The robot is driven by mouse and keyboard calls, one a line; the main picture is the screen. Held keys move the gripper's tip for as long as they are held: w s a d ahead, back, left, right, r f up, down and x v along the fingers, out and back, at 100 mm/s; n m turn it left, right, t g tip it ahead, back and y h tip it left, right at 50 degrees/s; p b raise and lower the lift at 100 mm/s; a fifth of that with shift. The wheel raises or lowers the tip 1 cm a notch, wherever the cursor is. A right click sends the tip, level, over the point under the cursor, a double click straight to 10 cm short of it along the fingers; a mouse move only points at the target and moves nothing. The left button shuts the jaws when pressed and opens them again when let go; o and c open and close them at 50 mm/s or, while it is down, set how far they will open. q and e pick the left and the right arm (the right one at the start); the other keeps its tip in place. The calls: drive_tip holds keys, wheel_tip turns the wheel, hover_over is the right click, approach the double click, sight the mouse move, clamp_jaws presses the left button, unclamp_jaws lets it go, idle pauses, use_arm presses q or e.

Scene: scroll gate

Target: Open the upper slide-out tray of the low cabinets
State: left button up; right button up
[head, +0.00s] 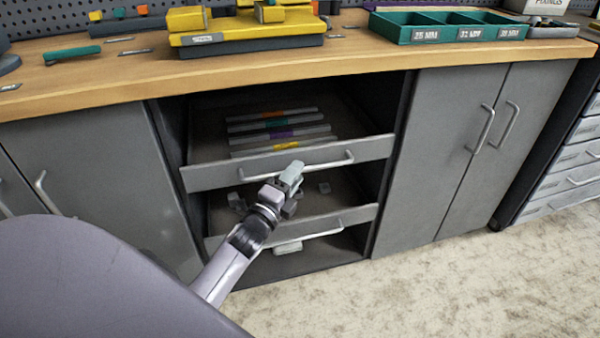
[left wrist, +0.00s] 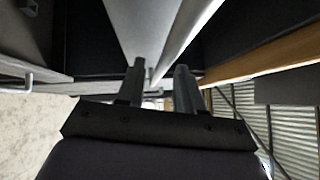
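The upper slide-out tray (head: 222,176) is grey, with a pale bar handle (head: 332,161) on its front. Its front stands at the cabinet opening, and its inside shows, with several coloured-edged flat pieces lying in it. My left gripper (head: 291,174) is in front of this tray's front and overlaps the handle's middle. In the left wrist view, the two fingers (left wrist: 160,75) stand apart with a gap between them. A pale bar (left wrist: 190,38) runs down toward the gap; contact with it cannot be told. My right gripper is out of view.
A lower tray (head: 358,215) with its own handle (head: 308,235) sits below, holding small blocks. Closed grey doors (head: 440,150) stand at the right and a grey panel (head: 110,170) at the left. The wooden worktop (head: 340,62) overhangs above. The floor (head: 450,285) in front is clear.

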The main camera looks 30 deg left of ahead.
use_arm(q)
drive_tip(key=shift+w+r, duration=0.15)
drive_tip(key=shift+w, duration=1)
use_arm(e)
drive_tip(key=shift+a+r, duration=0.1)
use_arm(q)
clamp_jaws()
